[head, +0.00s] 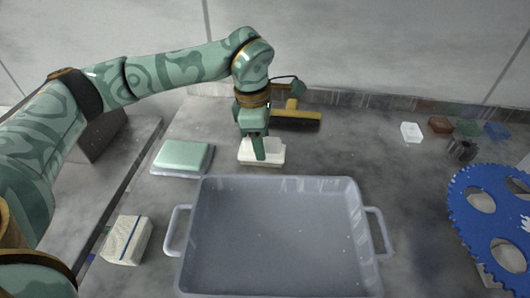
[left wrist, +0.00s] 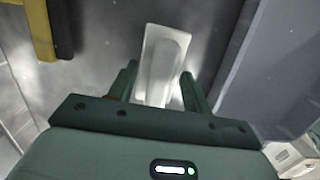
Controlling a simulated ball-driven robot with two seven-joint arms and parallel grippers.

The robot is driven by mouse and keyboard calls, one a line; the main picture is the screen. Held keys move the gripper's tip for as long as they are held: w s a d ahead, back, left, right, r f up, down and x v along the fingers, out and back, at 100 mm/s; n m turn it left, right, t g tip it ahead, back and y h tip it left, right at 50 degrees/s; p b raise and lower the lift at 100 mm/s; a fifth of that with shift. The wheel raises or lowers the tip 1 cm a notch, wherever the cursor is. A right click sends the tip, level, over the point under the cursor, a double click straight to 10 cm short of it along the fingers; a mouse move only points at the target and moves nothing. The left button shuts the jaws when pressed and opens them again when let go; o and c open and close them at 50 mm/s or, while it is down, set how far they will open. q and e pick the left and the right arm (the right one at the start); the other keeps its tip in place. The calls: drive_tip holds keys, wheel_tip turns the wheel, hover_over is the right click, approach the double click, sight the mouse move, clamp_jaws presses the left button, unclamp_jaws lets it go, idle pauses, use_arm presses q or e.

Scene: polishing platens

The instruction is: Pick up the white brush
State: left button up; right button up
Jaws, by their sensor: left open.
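The white brush (head: 274,155) lies on the grey worktop just behind the large tub, partly hidden by my gripper in the head view. My left gripper (head: 257,152) points down right over it, with its fingers open. In the left wrist view the white brush (left wrist: 163,50) is a pale, elongated shape whose near end lies between the two open fingers of the left gripper (left wrist: 160,78). I cannot tell whether the fingers touch it. My right gripper is not in view.
A grey tub (head: 275,181) with side handles stands close in front. A green-topped block (head: 183,155) sits to the left, a yellow-edged tool (head: 298,115) behind. A wrapped block (head: 127,240) is at front left, a blue toothed disc (head: 462,190) at right.

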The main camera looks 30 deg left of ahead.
use_arm(q)
drive_tip(key=shift+f, duration=0.25)
drive_tip(key=shift+f+p, duration=0.3)
idle(0.5)
clamp_jaws()
